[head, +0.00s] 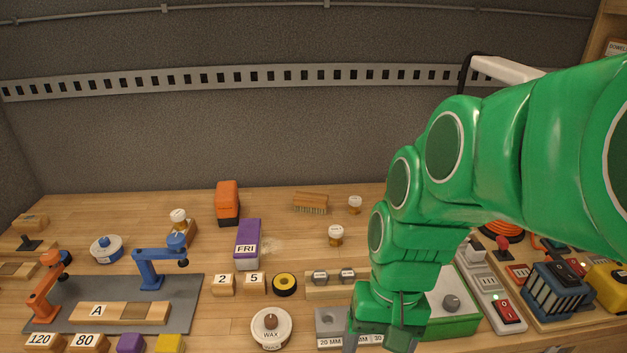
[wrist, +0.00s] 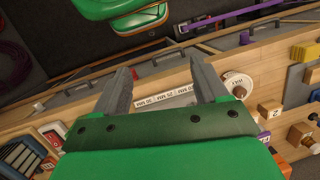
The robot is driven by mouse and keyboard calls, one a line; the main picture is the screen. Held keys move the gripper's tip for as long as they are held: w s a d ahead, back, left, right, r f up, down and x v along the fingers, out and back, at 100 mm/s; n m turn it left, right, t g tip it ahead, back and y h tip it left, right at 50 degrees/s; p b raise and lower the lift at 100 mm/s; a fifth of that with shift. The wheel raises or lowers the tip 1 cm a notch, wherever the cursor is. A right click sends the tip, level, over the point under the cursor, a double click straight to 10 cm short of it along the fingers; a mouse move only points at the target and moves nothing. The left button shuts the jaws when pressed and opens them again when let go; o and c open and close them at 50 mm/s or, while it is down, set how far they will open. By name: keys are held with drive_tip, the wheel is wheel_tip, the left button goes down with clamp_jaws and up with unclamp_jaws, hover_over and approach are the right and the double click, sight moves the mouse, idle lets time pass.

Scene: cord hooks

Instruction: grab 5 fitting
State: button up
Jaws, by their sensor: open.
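A small light-wood block marked 5 (head: 255,284) stands on the bench in the head view, just right of a similar block marked 2 (head: 223,285). I see no other thing marked 5. My gripper (head: 382,340) points down at the front of the bench, well right of the 5 block, by a grey rack with millimetre labels (head: 330,325). In the wrist view my gripper (wrist: 162,66) is open, its two grey fingers apart with nothing between them. The rack's label strip shows beyond the fingers. I cannot make out the 5 block for certain in the wrist view.
A black-and-yellow tape roll (head: 285,284) sits close right of the 5 block. A wax tin (head: 271,327) stands in front, and a purple FRI box (head: 247,243) behind. A wooden holder with two metal pieces (head: 330,284) lies between the roll and my arm.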

drive_tip(key=w+a+m+y, duration=0.4)
drive_tip(key=w+a, duration=0.2)
drive_tip(key=w, duration=0.6)
drive_tip(key=m+t+y, duration=0.2)
drive_tip(key=m+y, duration=0.4)
drive_tip(key=m, duration=0.4)
hover_over(340, 229)
drive_tip(key=s+a, duration=0.3)
drive_tip(key=s, duration=0.5)
wheel_tip(340, 229, down, 5)
drive_tip(key=w+d+f+m+t, duration=0.1)
drive_tip(key=w+d+f, duration=0.1)
drive_tip(key=w+d+f+m+t+y, duration=0.1)
drive_tip(key=w+d+f+m, duration=0.1)
drive_tip(key=w, duration=0.1)
drive_tip(key=w+d+f+m+t, duration=0.1)
drive_tip(key=w+d+f+m, duration=0.1)
drive_tip(key=d, duration=0.1)
drive_tip(key=shift+w+d+y, duration=0.1)
drive_tip(key=shift+w+y, duration=0.05)
drive_tip(key=shift+y, duration=0.25)
drive_tip(key=shift+f+x, duration=0.1)
drive_tip(key=shift+x, duration=1.85)
drive_tip(key=shift+f+x, duration=0.15)
drive_tip(key=shift+x, duration=1.75)
drive_tip(key=shift+d, duration=0.1)
drive_tip(key=shift+c, duration=0.5)
drive_tip(key=c, duration=1)
drive_tip(key=shift+r, duration=0.1)
